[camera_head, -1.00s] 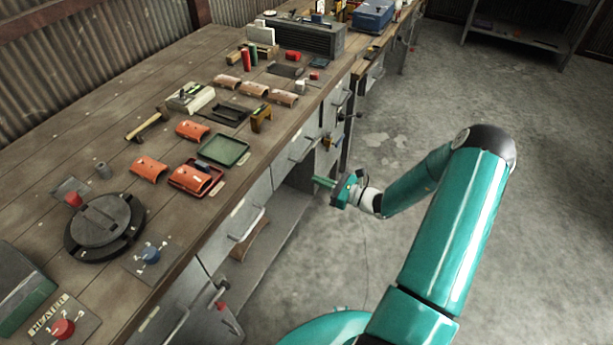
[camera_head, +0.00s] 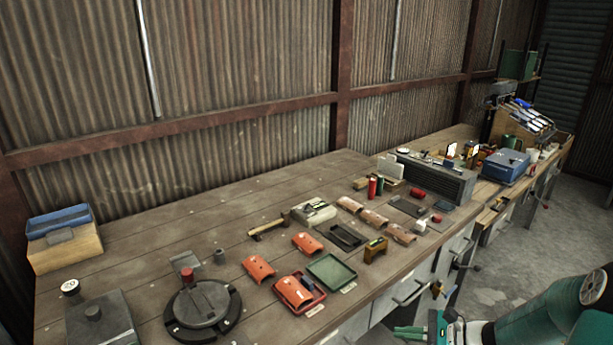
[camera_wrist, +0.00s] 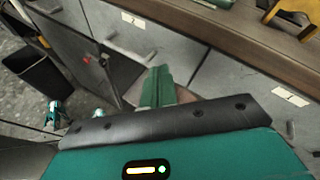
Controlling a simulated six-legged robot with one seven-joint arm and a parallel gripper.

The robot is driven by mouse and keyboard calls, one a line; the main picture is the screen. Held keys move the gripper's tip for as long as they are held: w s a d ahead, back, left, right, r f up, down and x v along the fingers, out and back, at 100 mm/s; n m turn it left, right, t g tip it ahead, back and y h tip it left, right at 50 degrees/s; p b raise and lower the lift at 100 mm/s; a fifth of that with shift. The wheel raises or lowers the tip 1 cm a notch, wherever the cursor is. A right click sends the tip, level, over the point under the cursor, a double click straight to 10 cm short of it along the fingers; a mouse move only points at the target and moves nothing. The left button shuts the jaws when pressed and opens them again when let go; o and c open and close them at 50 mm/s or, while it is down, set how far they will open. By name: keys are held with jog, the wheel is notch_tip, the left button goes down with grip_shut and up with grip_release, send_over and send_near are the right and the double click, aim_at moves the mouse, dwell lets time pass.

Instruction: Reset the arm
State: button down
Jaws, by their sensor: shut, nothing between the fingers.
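My gripper (camera_head: 412,332) shows at the bottom edge of the head view, in front of the bench's drawer fronts. Its green fingers are together and hold nothing. In the wrist view the shut fingers (camera_wrist: 157,88) point at the grey drawer fronts below the bench edge, with a gap that I cannot judge. My teal arm runs off at the lower right of the head view, and much of it is out of frame.
The wooden bench (camera_head: 150,262) carries orange curved parts (camera_head: 258,268), a green tray (camera_head: 331,272), a round black device (camera_head: 203,310) and a blue box (camera_head: 503,166). In the wrist view, a cabinet door (camera_wrist: 85,60) hangs open beside a black bin (camera_wrist: 38,85).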

jog(key=s+a+r+n+h, duration=0.4)
jog(key=s+r+n+h, duration=0.2)
jog(key=s+r+n, duration=0.3)
jog(key=s+a+r+n+h, duration=0.5)
jog(key=s+r+n, duration=0.4)
jog(key=r, duration=0.5)
jog(key=shift+s+n+h, duration=0.4)
jog(key=shift+s+h, duration=0.4)
jog(key=shift+s, duration=0.45)
